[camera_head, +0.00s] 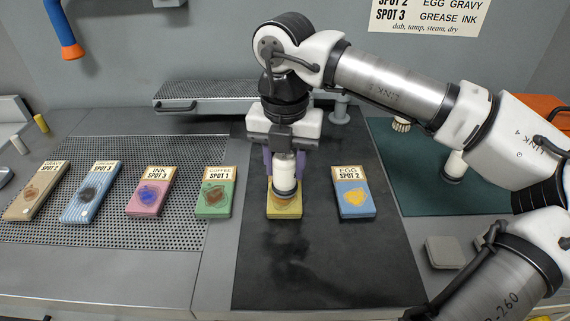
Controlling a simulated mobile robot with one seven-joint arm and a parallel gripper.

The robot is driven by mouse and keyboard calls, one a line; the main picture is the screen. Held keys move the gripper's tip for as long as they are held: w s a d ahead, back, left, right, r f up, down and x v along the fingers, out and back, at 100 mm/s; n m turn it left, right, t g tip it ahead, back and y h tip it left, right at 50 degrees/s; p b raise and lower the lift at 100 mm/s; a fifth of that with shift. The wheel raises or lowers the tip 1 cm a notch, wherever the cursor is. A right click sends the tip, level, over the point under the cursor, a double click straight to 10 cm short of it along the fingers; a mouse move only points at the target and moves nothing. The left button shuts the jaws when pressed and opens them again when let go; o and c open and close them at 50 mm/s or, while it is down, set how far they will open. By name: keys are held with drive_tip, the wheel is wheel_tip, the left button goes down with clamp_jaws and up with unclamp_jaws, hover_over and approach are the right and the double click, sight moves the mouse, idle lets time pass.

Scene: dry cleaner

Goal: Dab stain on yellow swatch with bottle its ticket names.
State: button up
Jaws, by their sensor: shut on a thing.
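The yellow swatch (286,211) lies on the dark mat, with a brownish stain partly showing at its middle. My gripper (284,166) is shut on a white bottle (285,169) with a dark band near its lower end. The bottle is upright over the yellow swatch, at its stain; I cannot tell whether it touches. The yellow swatch's ticket is hidden behind the bottle and gripper. Another white bottle with a dark band (454,167) stands on the green mat at the right, partly behind my arm. A wall sign (425,14) shows "SPOT 2 EGG GRAVY" and "SPOT 3 GREASE INK".
A blue swatch (354,204) ticketed egg lies right of the yellow one. Green (215,199), pink (150,198), striped (91,205) and tan (35,198) swatches lie to the left. A brush (401,126) stands on the green mat (412,186). The dark mat's front (320,270) is clear.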

drive_tip(key=shift+r+p, duration=1.3)
drive_tip(key=shift+r, duration=1.3)
